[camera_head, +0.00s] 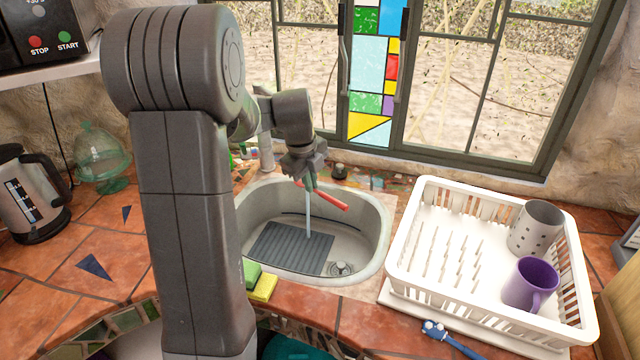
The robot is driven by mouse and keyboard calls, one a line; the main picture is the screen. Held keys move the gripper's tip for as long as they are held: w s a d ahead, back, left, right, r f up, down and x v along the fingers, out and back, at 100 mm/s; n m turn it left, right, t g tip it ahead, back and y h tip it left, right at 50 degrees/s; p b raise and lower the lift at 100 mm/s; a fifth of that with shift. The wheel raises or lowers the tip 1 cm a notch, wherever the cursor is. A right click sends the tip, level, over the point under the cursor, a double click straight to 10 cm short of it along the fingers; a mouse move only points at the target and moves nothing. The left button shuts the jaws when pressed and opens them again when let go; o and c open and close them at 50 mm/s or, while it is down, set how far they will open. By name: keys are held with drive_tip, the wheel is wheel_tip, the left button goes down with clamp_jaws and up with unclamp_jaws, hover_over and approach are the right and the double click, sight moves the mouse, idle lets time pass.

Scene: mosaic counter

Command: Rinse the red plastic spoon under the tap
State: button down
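The red plastic spoon (331,199) is held above the sink, its red part pointing to the lower right. My gripper (305,178) is at its upper left end and appears shut on it. A thin stream of water (308,215) falls beside the spoon into the sink (365,236); whether it touches the spoon is hard to tell. The tap (266,150) stands behind the sink, its upper part and spout mostly hidden by my arm. A dark ribbed mat lies on the sink floor left of the drain.
A white dish rack (400,268) stands right of the sink, holding a grey cup (536,228) and a purple mug (529,284). Sponges (263,287) lie at the sink's front edge. A blue brush (452,340) lies before the rack. A kettle (28,195) and glass dome (102,157) stand left.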

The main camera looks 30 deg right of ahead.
drive_tip(key=shift+s+a+r+p, duration=0.1)
drive_tip(key=shift+s+a+r, duration=0.2)
drive_tip(key=shift+s+r, duration=0.25)
drive_tip(key=shift+s+a+r+p, duration=0.15)
drive_tip(key=shift+s+a+r, duration=0.1)
drive_tip(key=shift+s+r, duration=0.3)
drive_tip(key=shift+s+a+r+p, duration=0.1)
drive_tip(key=shift+s+a+r, duration=0.25)
drive_tip(key=shift+s, duration=0.35)
drive_tip(key=shift+r, duration=0.1)
